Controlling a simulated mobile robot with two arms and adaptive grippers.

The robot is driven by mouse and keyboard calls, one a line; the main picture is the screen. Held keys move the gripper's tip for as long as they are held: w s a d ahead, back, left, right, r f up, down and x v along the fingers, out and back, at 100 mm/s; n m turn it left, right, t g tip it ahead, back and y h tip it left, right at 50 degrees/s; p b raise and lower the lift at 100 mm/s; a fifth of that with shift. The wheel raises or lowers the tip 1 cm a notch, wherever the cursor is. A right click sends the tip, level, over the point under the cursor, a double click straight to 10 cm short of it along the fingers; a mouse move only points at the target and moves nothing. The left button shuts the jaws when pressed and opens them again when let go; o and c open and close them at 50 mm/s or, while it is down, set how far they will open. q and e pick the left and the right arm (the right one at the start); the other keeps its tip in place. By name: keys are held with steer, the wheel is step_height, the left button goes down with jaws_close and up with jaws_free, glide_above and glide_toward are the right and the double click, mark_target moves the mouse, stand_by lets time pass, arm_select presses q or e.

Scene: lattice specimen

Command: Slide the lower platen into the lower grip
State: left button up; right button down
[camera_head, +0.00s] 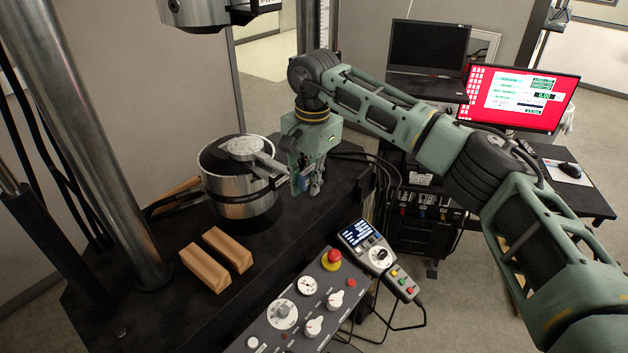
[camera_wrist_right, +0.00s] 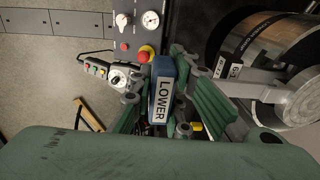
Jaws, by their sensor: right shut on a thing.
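The lower platen (camera_head: 243,147) is a round metal disc with a flat arm. In the head view it lies over the top of the lower grip (camera_head: 238,188), a wide steel cylinder with a dark band. My right gripper (camera_head: 308,180) is beside the grip, at its right. The right wrist view shows the fingers shut on the platen's blue handle block (camera_wrist_right: 161,88), labelled LOWER. There the platen's disc (camera_wrist_right: 302,100) is over the grip (camera_wrist_right: 265,50). I cannot tell whether the disc is fully seated. My left gripper is not in view.
Two wooden blocks (camera_head: 205,268) lie on the dark table in front of the grip. The upper grip (camera_head: 200,12) hangs above. A steel column (camera_head: 95,150) stands at the left. A control panel (camera_head: 300,305) and a handset (camera_head: 372,252) are at the front.

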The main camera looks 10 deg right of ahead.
mark_target(270, 164)
steer(key=shift+w+a+r, duration=0.25)
steer(key=shift+w+a, duration=0.15)
steer(key=shift+w, duration=0.1)
steer(key=shift+w+a+p, duration=0.95)
steer(key=shift+w, duration=0.2)
steer(key=shift+w+a, duration=0.1)
steer(key=shift+w, duration=0.1)
steer(key=c, duration=1.6)
jaws_free()
steer(key=shift+s, duration=0.25)
steer(key=shift+f, duration=0.1)
